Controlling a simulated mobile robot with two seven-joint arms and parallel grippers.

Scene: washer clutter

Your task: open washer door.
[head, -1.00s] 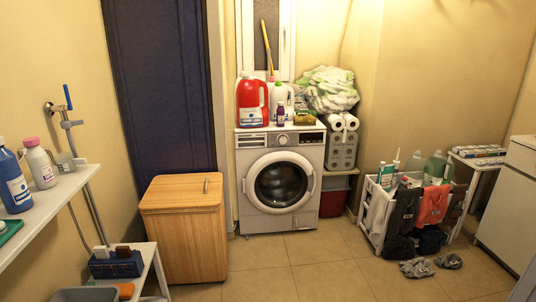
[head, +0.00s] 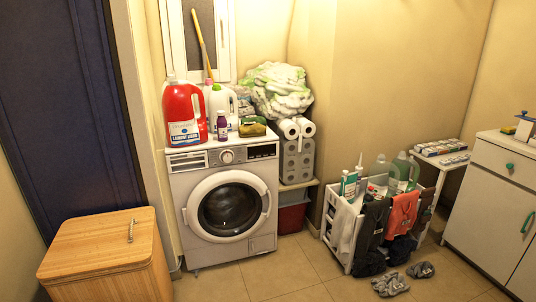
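The washer (head: 222,259) stands against the back wall, left of the middle in the head view. Its round door (head: 230,208) has a white ring around dark glass and looks shut. The control panel with a round knob is above the door. Neither of my grippers is in view.
A wooden hamper (head: 108,260) stands at the left front of the washer. Detergent bottles, including a red one (head: 184,112), stand on top. The tiled floor (head: 285,268) before the washer is mostly clear.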

